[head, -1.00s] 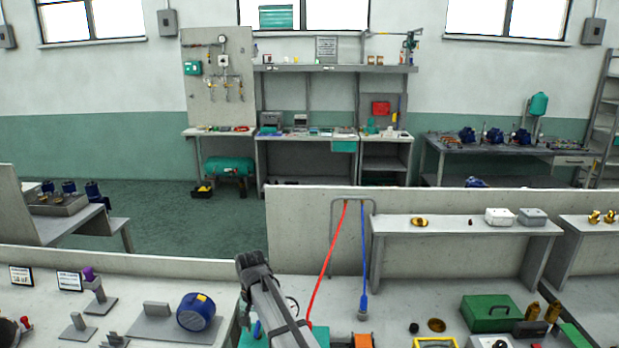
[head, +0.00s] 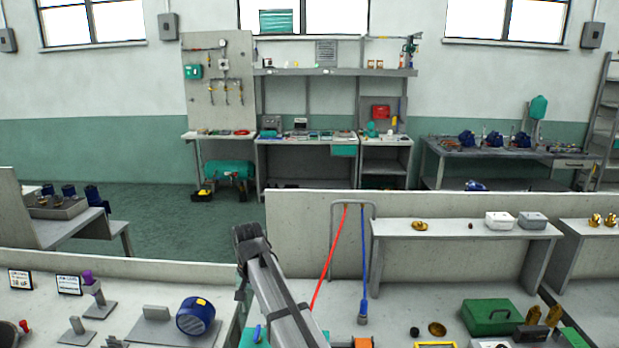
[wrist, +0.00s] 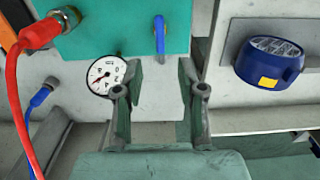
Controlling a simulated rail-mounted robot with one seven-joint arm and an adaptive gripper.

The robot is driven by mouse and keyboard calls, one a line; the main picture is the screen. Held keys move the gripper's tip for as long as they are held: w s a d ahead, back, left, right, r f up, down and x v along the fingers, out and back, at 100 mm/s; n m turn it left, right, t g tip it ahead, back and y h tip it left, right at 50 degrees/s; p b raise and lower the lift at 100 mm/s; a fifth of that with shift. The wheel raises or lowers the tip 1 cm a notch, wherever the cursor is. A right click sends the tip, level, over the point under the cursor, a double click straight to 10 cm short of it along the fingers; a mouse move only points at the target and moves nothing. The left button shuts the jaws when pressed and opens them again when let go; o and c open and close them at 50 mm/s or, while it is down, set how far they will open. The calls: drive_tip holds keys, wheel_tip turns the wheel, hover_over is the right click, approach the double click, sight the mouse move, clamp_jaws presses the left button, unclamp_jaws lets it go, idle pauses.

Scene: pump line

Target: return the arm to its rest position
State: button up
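My arm (head: 275,295) rises from the bottom middle of the head view, with its upper end in front of the low grey wall. My gripper (wrist: 160,82) shows in the wrist view with its two fingers apart and nothing between them. Beyond the fingers is a teal panel (wrist: 120,35) with a blue lever (wrist: 160,35) on it. A round white gauge (wrist: 106,76) is close beside the left finger in the picture; I cannot tell whether they touch. The fingertips are not clearly visible in the head view.
A blue motor (head: 196,316) sits on the left bench; it also shows in the wrist view (wrist: 268,62). A red hose (head: 329,258) and blue hose (head: 364,255) hang from a frame. A green toolbox (head: 491,316) stands at the right. A red hose connector (wrist: 40,33) is near the gripper's left.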

sight(257, 332)
wheel_tip(257, 332, down, 9)
drive_tip(key=shift+f, duration=0.4)
drive_tip(key=n, duration=0.5)
drive_tip(key=shift+r+n, duration=0.1)
drive_tip(key=shift+n, duration=0.3)
wheel_tip(257, 332, up, 17)
drive_tip(key=b, duration=0.3)
drive_tip(key=shift+r, duration=0.15)
drive_tip(key=shift+w, duration=0.15)
